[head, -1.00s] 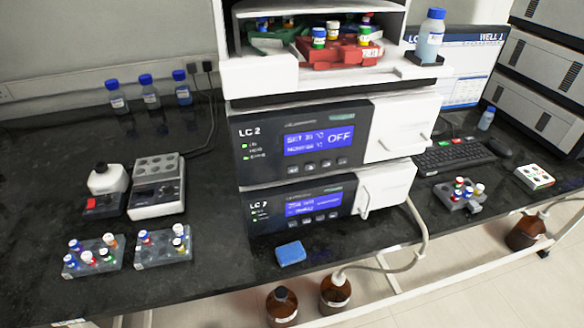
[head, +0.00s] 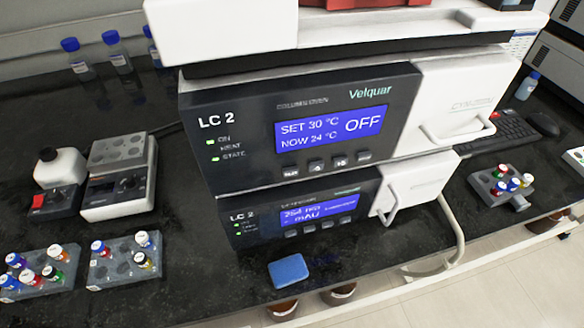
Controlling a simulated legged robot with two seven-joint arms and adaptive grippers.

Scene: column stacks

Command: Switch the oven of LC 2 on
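The column oven of LC 2 (head: 235,152) is the upper dark-fronted module in the middle of the head view. Its blue display (head: 328,134) reads SET 30 °C, NOW 24 °C and OFF. A row of small buttons (head: 328,163) sits under the display, their labels too small to read surely. Green lights (head: 212,151) show at the left of the panel. A white door with a handle (head: 458,128) forms its right side. Neither of my grippers is in view.
Below the oven is another LC 2 module (head: 260,215) with its own display. A blue sponge-like block (head: 289,270) lies before the stack. Vial racks (head: 125,262) and a small device (head: 118,180) stand left; a keyboard (head: 495,135) and rack (head: 500,185) stand right.

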